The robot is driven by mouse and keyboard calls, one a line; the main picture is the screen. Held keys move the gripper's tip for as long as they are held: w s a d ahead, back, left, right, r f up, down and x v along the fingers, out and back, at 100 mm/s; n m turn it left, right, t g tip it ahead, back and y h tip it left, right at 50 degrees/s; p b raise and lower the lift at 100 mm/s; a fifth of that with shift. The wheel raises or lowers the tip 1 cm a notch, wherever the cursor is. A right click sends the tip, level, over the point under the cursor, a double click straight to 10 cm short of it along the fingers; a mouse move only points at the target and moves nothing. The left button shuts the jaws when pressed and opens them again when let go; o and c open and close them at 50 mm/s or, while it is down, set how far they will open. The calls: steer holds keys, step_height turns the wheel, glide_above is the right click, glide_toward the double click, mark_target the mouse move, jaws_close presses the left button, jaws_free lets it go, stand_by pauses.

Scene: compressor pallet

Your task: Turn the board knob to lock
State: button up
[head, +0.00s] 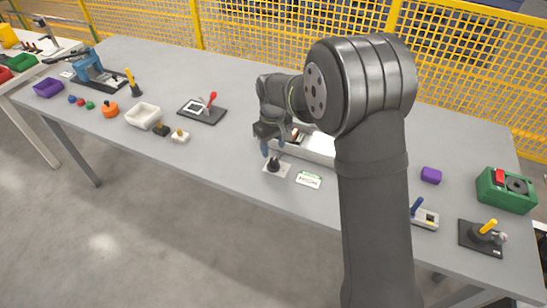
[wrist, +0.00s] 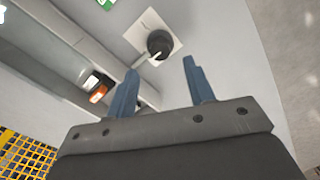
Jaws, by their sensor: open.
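The board knob is a black round knob (wrist: 160,43) with a light pointer, on a white square plate (wrist: 140,27). In the head view the knob (head: 273,163) stands on its plate (head: 284,172) near the front edge of the table, left of my arm. My gripper (wrist: 160,75) is open, with two blue fingers apart and nothing between them. In the wrist view the knob shows just beyond the fingertips, between their lines, and apart from them. In the head view my gripper (head: 275,148) is just above and behind the knob, partly hidden by my wrist.
A long light tray (head: 312,152) with small items lies behind the knob, partly hidden by my arm. A green-and-white card (head: 309,180) lies right of the plate.

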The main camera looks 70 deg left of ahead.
mark_target(274, 160)
step_height(274, 160, down, 6)
stand_by(0.4)
steer(key=c, duration=1)
